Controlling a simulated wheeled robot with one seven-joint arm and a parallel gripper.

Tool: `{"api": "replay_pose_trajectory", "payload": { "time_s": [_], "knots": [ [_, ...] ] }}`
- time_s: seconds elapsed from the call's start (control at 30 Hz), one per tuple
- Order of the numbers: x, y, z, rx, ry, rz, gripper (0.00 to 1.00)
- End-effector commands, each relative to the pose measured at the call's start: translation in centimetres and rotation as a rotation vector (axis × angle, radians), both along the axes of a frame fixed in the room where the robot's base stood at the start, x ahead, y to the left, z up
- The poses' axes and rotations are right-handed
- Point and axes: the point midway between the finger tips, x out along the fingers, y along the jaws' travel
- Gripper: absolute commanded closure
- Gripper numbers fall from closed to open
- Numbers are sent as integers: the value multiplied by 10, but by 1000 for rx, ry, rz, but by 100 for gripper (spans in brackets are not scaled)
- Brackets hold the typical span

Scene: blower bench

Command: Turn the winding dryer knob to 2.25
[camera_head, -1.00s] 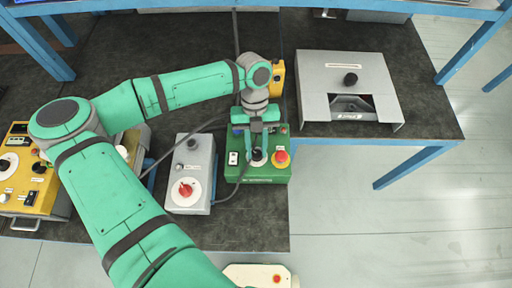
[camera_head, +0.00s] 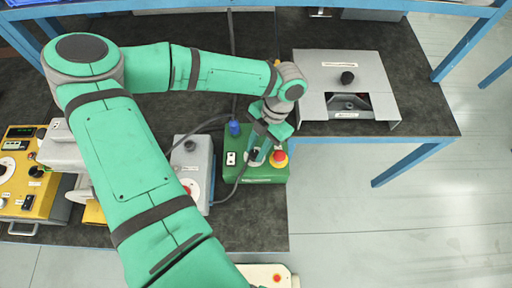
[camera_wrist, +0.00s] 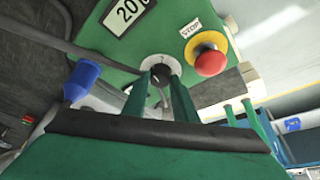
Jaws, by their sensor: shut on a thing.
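A green box (camera_head: 240,174) stands near the front edge of the dark bench mat. A small dark knob (camera_wrist: 161,71) sits on a pale round dial (camera_wrist: 174,64) on its top. My gripper (camera_head: 256,155) comes down on it from above, and in the wrist view my gripper (camera_wrist: 160,84) has a green finger on each side of the knob. It is shut on the knob. The fingers and wrist hide part of the dial, and its scale cannot be read. The box's name label is too small to read.
A red stop button (camera_wrist: 209,61) is close beside the knob. A blue connector (camera_wrist: 83,79) stands on the box's other side. A grey box with a red knob (camera_head: 190,150) is to the left, and a larger grey housing (camera_head: 365,68) is at the back right.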

Motion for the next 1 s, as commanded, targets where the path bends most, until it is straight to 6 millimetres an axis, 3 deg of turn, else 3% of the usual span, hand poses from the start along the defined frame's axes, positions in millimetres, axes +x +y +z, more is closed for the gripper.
{"api": "replay_pose_trajectory", "payload": {
  "time_s": [1.0],
  "knots": [
    [-6, -2, 0, -1, -2, -928, 97]
  ]
}}
